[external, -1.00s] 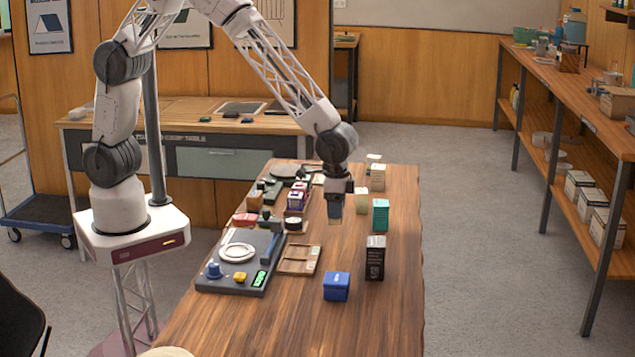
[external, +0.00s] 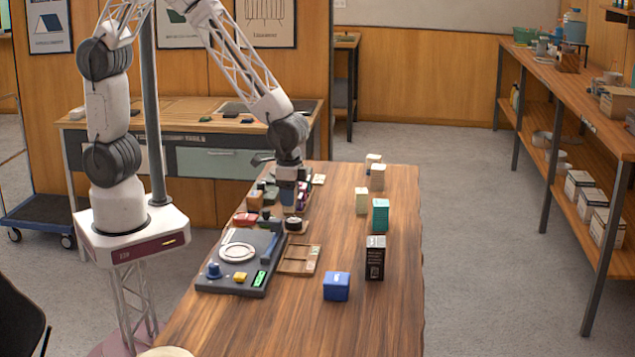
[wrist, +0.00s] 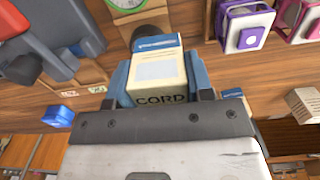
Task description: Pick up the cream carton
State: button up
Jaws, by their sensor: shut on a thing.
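A cream carton with a blue band and the letters CORD (wrist: 160,72) is between the two blue fingers of my gripper (wrist: 158,78) in the wrist view. The fingers are shut on its sides. In the external view my gripper (external: 289,190) is over the left part of the table, at the group of small goods behind the scale. The carton is mostly hidden there, and I cannot tell whether it touches anything below. Other cream cartons stand in the row on the right, one in front (external: 362,201) and another behind it (external: 377,177).
A teal carton (external: 380,215), a black carton (external: 375,258) and a blue box (external: 336,286) stand along the right. A dark scale (external: 240,280) and a shallow wooden tray (external: 299,268) are at the left. Purple (wrist: 243,25) and pink items are close by. The front tabletop is clear.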

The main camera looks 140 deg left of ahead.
jog(key=shift+s+d, duration=0.2)
jog(key=shift+s, duration=0.15)
jog(key=shift+r, duration=0.15)
dwell(0.7)
